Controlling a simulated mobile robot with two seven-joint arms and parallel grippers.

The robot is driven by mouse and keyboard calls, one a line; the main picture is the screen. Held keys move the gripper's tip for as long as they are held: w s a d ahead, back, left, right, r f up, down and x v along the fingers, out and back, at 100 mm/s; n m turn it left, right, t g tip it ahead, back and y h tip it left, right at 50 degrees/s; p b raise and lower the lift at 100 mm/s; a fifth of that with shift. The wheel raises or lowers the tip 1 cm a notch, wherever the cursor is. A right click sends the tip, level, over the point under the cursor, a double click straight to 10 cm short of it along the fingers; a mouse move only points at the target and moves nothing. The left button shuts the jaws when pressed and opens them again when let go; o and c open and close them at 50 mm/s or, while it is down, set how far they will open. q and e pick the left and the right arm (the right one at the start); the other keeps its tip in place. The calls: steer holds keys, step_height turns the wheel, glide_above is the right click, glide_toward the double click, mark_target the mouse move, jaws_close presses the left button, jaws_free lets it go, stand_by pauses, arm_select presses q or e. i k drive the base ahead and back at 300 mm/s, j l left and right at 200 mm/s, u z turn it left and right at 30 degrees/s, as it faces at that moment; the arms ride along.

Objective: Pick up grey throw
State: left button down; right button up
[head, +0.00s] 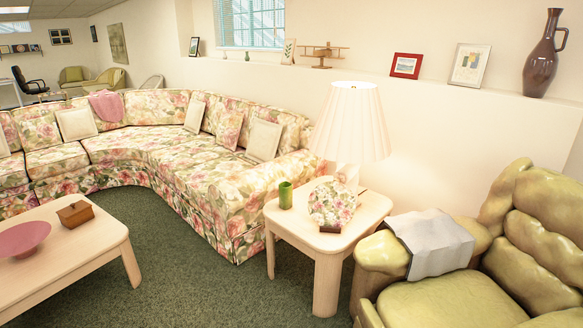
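The grey throw (432,242) is a light grey cloth draped over the left armrest of the olive-green padded armchair (450,303) at the lower right. It lies over the top of the armrest, and one edge hangs toward the seat. Neither of my grippers shows in the head view.
A side table (285,218) stands left of the armchair, bearing a lamp (352,125), a green cup (286,195) and a floral round object (332,204). A coffee table (92,240) is at the left, before a floral sofa (220,190). Green carpet (190,270) lies clear between the tables.

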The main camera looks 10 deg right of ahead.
mark_target(438, 245)
steer(key=i+j, duration=0.1)
steer(key=i, duration=1.3)
steer(key=i+l+z, duration=0.1)
steer(key=i+z, duration=0.6)
steer(key=i+j+z, duration=0.1)
steer(key=i+z, duration=0.25)
steer(key=k, duration=0.05)
